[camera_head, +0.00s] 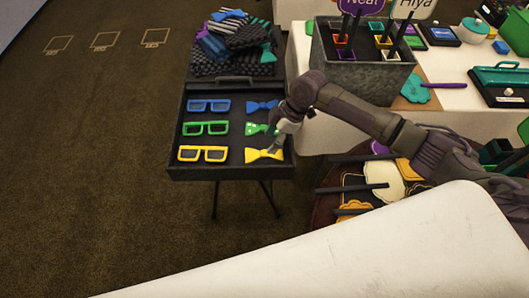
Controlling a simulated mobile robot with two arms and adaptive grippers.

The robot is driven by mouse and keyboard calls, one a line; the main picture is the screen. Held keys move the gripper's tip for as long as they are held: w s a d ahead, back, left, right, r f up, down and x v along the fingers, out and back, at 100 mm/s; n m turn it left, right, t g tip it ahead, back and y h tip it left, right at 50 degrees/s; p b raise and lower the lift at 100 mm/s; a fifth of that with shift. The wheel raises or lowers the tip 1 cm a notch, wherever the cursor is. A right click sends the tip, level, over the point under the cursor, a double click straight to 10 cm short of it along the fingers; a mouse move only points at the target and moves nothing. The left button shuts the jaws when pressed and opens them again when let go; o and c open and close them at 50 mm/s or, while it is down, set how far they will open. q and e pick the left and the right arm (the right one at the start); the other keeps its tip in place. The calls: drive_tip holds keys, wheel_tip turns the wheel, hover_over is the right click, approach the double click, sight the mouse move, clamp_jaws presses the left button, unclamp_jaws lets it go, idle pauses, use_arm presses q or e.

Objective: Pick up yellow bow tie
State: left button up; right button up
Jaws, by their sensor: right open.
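The yellow bow tie (258,155) lies in the lower right part of a black tray (230,173) in the head view. My right gripper (277,140) is directly above and beside its right end, pointing down. Its fingers are small in the picture and overlap the right side of the bow tie, so I cannot tell if they touch it. The gripper is open. A green bow tie (255,129) and a blue bow tie (261,106) lie above the yellow one in the same column. My left gripper is not in view.
Blue glasses (208,105), green glasses (205,128) and yellow glasses (203,153) fill the tray's left side. Folded patterned cloths (232,45) lie behind it. A grey metal bin (361,73) with signs stands on the white table at right.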

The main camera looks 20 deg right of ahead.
sight(265, 152)
drive_tip(key=shift+f, duration=0.3)
drive_tip(key=x, duration=0.4)
drive_tip(key=shift+s+f+p, duration=0.1)
drive_tip(key=shift+f+p, duration=0.05)
drive_tip(key=shift+p, duration=0.15)
drive_tip(key=shift+a+f, duration=0.1)
drive_tip(key=shift+f, duration=0.25)
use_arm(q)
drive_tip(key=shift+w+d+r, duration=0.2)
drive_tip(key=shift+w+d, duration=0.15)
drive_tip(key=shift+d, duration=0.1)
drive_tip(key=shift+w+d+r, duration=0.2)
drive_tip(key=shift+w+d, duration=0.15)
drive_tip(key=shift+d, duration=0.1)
use_arm(e)
drive_tip(key=shift+f, duration=0.1)
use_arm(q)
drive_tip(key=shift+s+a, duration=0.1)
use_arm(e)
drive_tip(key=c, duration=1)
